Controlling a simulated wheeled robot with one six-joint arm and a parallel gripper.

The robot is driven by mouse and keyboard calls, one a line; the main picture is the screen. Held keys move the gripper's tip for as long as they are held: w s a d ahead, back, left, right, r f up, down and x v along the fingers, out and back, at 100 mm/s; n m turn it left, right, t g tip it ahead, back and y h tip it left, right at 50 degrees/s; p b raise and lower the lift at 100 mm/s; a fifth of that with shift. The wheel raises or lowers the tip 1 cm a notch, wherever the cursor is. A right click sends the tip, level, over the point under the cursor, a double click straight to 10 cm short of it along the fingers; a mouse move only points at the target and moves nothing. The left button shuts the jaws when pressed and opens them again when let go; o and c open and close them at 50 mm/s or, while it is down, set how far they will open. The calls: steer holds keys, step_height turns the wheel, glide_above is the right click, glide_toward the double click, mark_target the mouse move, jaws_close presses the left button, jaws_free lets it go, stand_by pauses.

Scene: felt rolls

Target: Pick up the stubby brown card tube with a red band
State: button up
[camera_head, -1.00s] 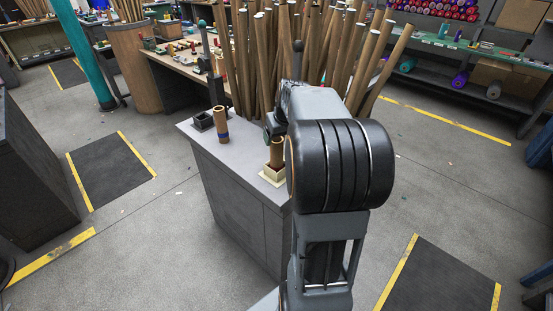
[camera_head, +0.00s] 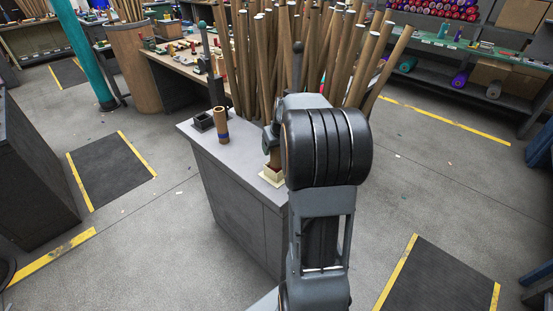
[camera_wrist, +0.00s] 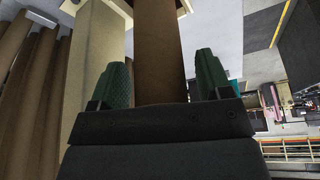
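A brown card tube (camera_wrist: 160,50) stands between the two green fingertips of my gripper (camera_wrist: 162,78) in the wrist view. The fingers are apart, with a narrow gap at the right finger; contact on the left is unclear. In the head view this tube (camera_head: 274,159) stands in a cream square holder (camera_head: 271,179) on the grey counter, mostly hidden behind my arm. Its lower part looks reddish-brown; a red band is not clear. Another brown tube (camera_head: 221,127) with a blue-purple band stands further left on the counter.
A small dark square box (camera_head: 203,122) sits beside the banded tube on the grey counter (camera_head: 205,138). Many tall brown tubes (camera_head: 290,60) stand close behind the counter. Part of the counter top between the two tubes is clear.

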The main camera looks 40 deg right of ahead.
steer(key=c, duration=1.1)
steer(key=shift+c, duration=0.2)
